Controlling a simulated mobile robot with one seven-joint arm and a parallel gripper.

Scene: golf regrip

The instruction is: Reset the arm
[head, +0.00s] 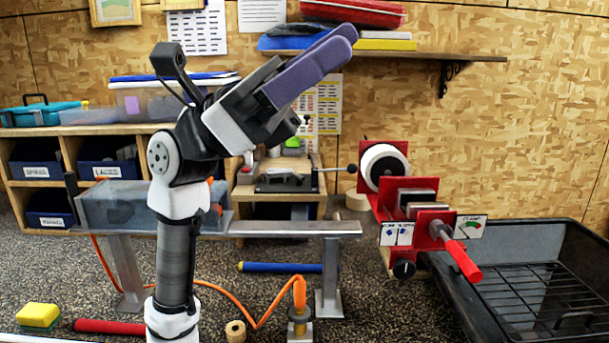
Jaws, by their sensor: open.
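My arm rises in the middle-left of the head view, upright at its lower part and bent at the wrist. My gripper (341,38) is raised up and to the right, in front of the wooden wall. Its two purple fingers are seen nearly side-on, one mostly overlapping the other. No object shows between them, and the fingers are open. The arm hides parts of the shelf unit and the clear bin behind it.
A red vise machine (408,195) with a red handle stands at right beside a black tray (510,240) with a wire rack. A metal bench (295,228) stands behind my arm. An orange hose (262,325), blue grip (280,267), red grip (108,327) and yellow sponge (38,315) lie low.

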